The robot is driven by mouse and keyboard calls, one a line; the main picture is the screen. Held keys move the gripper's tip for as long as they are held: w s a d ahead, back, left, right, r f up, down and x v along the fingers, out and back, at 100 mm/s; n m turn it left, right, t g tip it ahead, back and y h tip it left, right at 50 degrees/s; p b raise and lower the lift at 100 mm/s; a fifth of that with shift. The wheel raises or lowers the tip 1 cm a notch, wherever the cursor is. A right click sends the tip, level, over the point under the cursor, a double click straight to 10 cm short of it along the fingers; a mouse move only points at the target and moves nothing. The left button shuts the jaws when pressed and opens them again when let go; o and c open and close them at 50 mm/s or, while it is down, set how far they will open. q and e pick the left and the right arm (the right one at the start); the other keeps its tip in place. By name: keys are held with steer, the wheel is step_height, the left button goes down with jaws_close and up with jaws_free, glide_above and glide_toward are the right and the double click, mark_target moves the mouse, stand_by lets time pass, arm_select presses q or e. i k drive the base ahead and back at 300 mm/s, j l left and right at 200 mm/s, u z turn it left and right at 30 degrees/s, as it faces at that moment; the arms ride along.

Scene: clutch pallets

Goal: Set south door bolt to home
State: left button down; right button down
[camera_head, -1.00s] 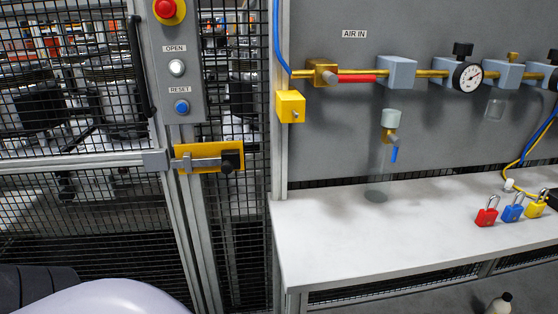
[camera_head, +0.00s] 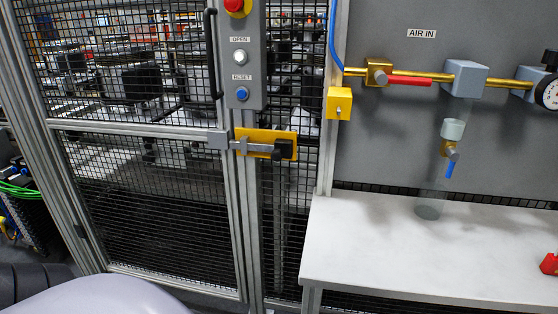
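The door bolt (camera_head: 258,147) is a grey metal bar on a yellow plate (camera_head: 268,136), with a black knob (camera_head: 284,149) at its right end. It sits at the right edge of the mesh door (camera_head: 150,190). The bar runs leftward from the knob to a grey block (camera_head: 217,140) on the door frame. I cannot tell whether its tip is inside that block. Neither of my grippers is in view.
A control panel (camera_head: 242,60) with a red button, OPEN and RESET is above the bolt. A white bench (camera_head: 400,245) stands to the right, below pipes and a red-handled valve (camera_head: 410,81). A red padlock (camera_head: 549,264) is at the right edge.

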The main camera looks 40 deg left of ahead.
mark_target(277, 155)
steer(key=i+l+u, duration=0.1)
steer(key=l+u, duration=0.2)
steer(key=l, duration=0.35)
steer(key=l+u, duration=0.35)
steer(key=l, duration=0.3)
